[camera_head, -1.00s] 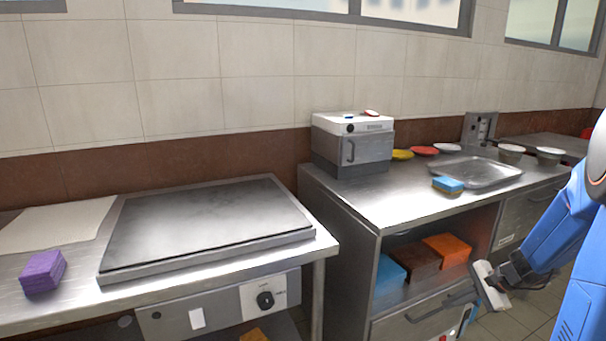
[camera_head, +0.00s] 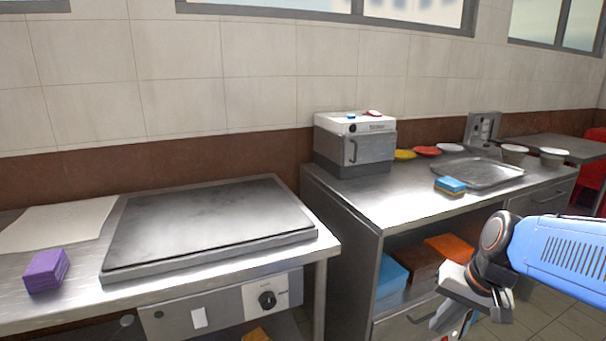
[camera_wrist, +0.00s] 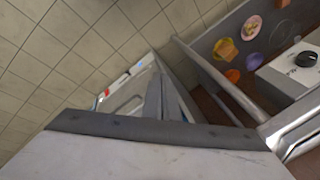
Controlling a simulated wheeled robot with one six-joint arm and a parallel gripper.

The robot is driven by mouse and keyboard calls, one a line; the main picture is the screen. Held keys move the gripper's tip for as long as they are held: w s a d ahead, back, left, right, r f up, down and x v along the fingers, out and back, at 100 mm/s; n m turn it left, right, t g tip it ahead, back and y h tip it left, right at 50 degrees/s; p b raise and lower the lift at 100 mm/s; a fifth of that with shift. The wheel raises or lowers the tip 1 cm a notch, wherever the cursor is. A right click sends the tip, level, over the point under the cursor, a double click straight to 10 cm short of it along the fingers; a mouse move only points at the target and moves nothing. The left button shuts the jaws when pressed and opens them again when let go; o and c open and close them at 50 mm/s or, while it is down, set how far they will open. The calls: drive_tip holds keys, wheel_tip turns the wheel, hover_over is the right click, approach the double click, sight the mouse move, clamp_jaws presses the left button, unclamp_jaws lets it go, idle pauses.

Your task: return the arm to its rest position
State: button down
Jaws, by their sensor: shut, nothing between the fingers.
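My gripper (camera_head: 447,312) is at the lower right of the head view, at the end of my blue arm. It hangs in front of the right counter's open shelf, below the countertop, and holds nothing.
The right counter (camera_head: 385,205) carries a white-topped appliance (camera_head: 352,145), a metal tray (camera_head: 482,172), a blue-yellow sponge (camera_head: 450,186) and bowls. The left table holds a flat griddle (camera_head: 210,225) and a purple block (camera_head: 46,270). Coloured blocks fill the shelf.

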drive_tip(key=s+r+n+t+h, duration=0.1)
drive_tip(key=s+r+n+h, duration=0.1)
drive_tip(key=s, duration=0.7)
drive_tip(key=shift+s+a+r+n+t, duration=0.25)
drive_tip(key=shift+r+n+t, duration=0.2)
drive_tip(key=shift+n, duration=0.85)
